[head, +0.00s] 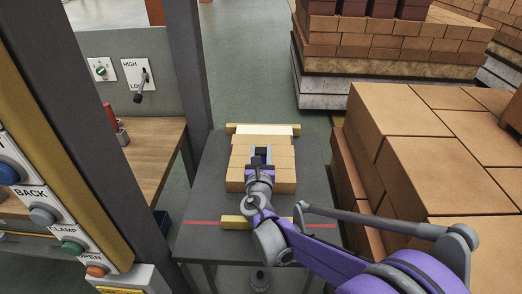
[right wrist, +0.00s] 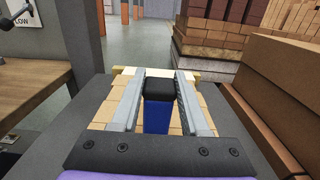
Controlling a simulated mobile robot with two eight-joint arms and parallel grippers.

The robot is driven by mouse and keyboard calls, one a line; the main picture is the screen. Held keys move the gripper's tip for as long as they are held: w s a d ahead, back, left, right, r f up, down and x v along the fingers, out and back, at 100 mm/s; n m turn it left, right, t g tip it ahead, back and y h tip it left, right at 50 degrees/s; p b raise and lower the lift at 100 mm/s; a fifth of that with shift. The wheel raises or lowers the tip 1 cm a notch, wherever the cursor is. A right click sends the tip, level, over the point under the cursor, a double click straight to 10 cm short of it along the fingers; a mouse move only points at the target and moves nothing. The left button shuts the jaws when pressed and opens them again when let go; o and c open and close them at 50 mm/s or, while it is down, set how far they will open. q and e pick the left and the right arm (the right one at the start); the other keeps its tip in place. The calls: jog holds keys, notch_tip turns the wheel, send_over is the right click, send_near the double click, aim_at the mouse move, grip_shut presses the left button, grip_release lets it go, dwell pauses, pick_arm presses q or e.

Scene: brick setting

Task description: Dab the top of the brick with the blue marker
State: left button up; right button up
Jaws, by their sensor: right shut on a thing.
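My right gripper (head: 262,155) is over the tan bricks (head: 284,176), which lie packed together on a grey table (head: 215,205). In the right wrist view, my right gripper (right wrist: 159,80) has its two grey fingers on either side of the blue marker (right wrist: 156,118), with its black end towards the fingertips. The gripper is shut on the marker. The bricks show beyond and beside the fingers in the right wrist view (right wrist: 113,105). Whether the marker touches a brick is hidden. My left gripper is not in view.
Yellow stops (head: 236,222) stand at the table's front and back, with a red line across the front. A large brick stack (head: 415,130) is close on the right. A control panel (head: 50,215) and wooden bench (head: 150,155) are on the left.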

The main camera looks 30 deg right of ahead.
jog(key=shift+f+b, duration=0.45)
jog(key=shift+f, duration=0.1)
dwell(1.6)
jog(key=shift+r, duration=0.1)
jog(key=shift+r+p, duration=2.55)
jog(key=shift+r, duration=0.95)
jog(key=shift+f, duration=0.1)
